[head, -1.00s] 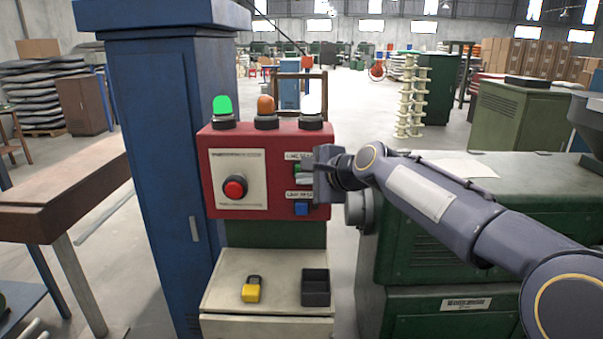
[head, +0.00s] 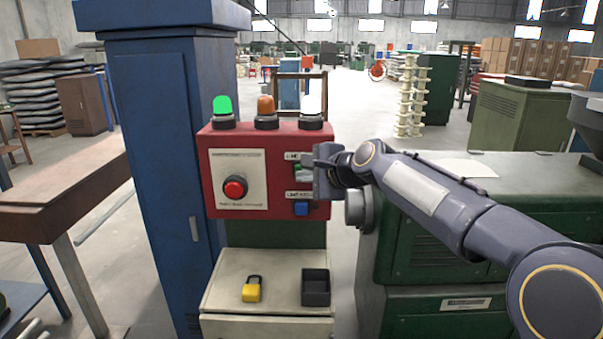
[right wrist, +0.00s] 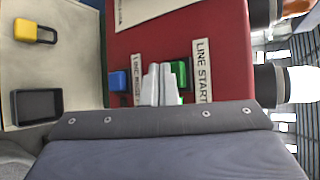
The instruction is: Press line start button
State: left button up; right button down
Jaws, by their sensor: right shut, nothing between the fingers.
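The red control box (head: 265,212) carries a green button, mostly hidden behind my right gripper in the head view. In the right wrist view the green button (right wrist: 182,72) sits beside the label "LINE START" (right wrist: 202,72). My right gripper (head: 303,173) is shut and empty, its pale fingertips (right wrist: 155,82) in front of or right beside the green button. I cannot tell whether they touch it. A blue button (head: 301,208) is below, also seen in the wrist view (right wrist: 118,81). My left gripper is not in view.
A red mushroom button (head: 235,187) is on the box's left. Green (head: 223,106), amber (head: 266,106) and white (head: 312,105) lamps stand on top. A yellow padlock (head: 251,289) and black tray (head: 316,287) lie on the shelf below. A blue cabinet (head: 160,160) stands left, a green machine (head: 430,305) right.

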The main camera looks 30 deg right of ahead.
jog(key=shift+w+d, duration=0.15)
jog(key=shift+w, duration=0.1)
jog(key=shift+s, duration=0.15)
dwell(0.5)
jog(key=shift+s+a+p, duration=0.3)
jog(key=shift+s+a, duration=0.15)
jog(key=shift+s, duration=0.15)
jog(key=s+a, duration=0.1)
jog(key=s+p, duration=0.1)
jog(key=s, duration=0.1)
jog(key=s+a+p, duration=0.1)
jog(key=shift+s+a, duration=0.15)
jog(key=shift+a, duration=0.2)
dwell(0.7)
